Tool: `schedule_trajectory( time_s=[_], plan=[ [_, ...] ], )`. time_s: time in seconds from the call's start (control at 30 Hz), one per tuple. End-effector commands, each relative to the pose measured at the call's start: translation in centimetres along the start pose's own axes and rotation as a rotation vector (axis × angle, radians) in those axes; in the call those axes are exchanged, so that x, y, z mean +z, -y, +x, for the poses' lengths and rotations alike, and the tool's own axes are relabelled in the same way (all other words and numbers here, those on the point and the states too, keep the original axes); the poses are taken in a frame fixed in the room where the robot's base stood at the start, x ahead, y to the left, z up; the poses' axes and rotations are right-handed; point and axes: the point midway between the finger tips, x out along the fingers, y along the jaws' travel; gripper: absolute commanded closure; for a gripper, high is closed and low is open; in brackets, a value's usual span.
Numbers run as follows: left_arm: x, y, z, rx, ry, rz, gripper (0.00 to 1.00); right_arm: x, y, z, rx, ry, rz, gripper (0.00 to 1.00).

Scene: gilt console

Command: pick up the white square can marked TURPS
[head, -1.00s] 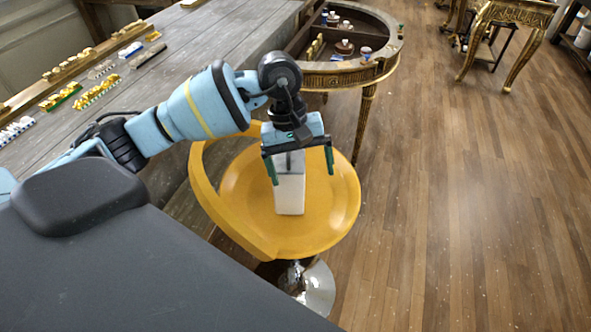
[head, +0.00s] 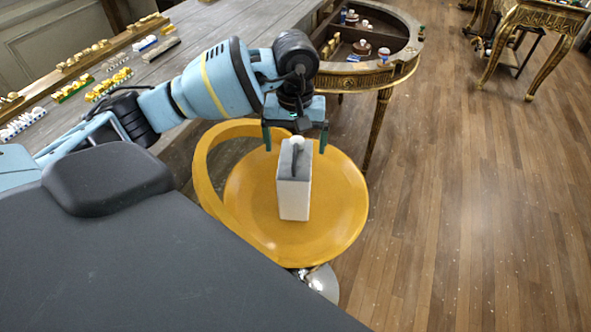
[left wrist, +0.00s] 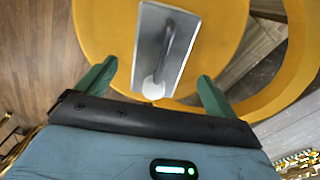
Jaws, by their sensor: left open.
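The white square can (head: 294,200) stands upright on the yellow round seat (head: 342,215). It has a grey top, a dark handle and a white cap; no TURPS lettering is legible. My left gripper (head: 296,143) is open and empty at the can's top, on its far side in the head view. In the left wrist view the can's grey top (left wrist: 150,36) lies ahead of the open left gripper (left wrist: 156,84), with the cap near the line between the fingertips. No finger visibly grips the can. My right gripper is not in view.
The yellow seat has a curved raised back (head: 204,170) on its left side. A grey wooden table (head: 190,62) with several small gilt pieces stands behind. A gilt console (head: 375,76) with bottles and jars is close behind the seat.

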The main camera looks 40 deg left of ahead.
Motion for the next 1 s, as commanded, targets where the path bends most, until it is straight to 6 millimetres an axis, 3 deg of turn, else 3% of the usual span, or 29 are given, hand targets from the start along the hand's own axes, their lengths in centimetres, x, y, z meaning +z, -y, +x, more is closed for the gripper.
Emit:
schedule_trajectory(
  time_s=[0.33,0.63,1.0],
  plan=[
    [0.3,-0.1,4.3,0.000,0.001,0.000,0.06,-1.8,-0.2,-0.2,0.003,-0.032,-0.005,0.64],
    [0.3,-0.1,4.7,0.000,0.000,0.001,0.06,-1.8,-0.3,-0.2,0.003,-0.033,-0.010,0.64],
    [0.3,-0.1,4.7,0.000,0.000,0.001,0.55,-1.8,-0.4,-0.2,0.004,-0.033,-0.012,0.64]
  ],
)
